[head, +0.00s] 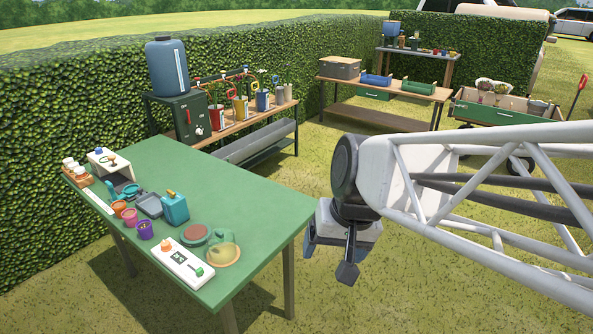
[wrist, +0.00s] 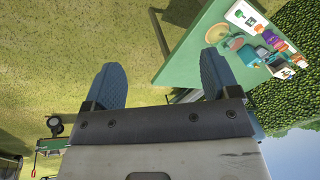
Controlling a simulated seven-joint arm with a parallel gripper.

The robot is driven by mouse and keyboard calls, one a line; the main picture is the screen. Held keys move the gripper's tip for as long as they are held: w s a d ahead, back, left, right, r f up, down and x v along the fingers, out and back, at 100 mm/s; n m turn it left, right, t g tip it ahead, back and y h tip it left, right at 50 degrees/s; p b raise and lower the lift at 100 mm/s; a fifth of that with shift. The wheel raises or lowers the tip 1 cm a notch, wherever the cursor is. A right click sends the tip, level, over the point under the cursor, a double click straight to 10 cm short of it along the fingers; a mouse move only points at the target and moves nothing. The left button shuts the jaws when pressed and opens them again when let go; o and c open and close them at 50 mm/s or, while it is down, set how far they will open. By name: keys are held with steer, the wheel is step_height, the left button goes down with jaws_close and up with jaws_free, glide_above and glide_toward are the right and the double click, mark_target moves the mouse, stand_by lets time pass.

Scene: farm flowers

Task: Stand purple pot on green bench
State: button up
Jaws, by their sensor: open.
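A small purple pot (head: 144,230) stands on the green bench (head: 250,190), near its left edge in the head view. An orange pot and a pink pot stand close beside it. The wrist view shows the purple pot (wrist: 275,43) small and far off, upside down with the bench (wrist: 190,60). My gripper (wrist: 160,85) is open and empty, with two blue fingers wide apart. In the head view my gripper (head: 340,262) hangs off the bench's right side, apart from the pot. The pot's contents look dark with small yellowish specks.
The bench's right half is bare. A hedge (head: 35,170) runs along the left.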

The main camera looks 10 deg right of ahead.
steer(key=s+d+n+h, duration=0.1)
steer(key=s+d+h, duration=0.1)
steer(key=s+d, duration=0.2)
steer(key=shift+s+d, duration=0.4)
steer(key=shift+s, duration=0.4)
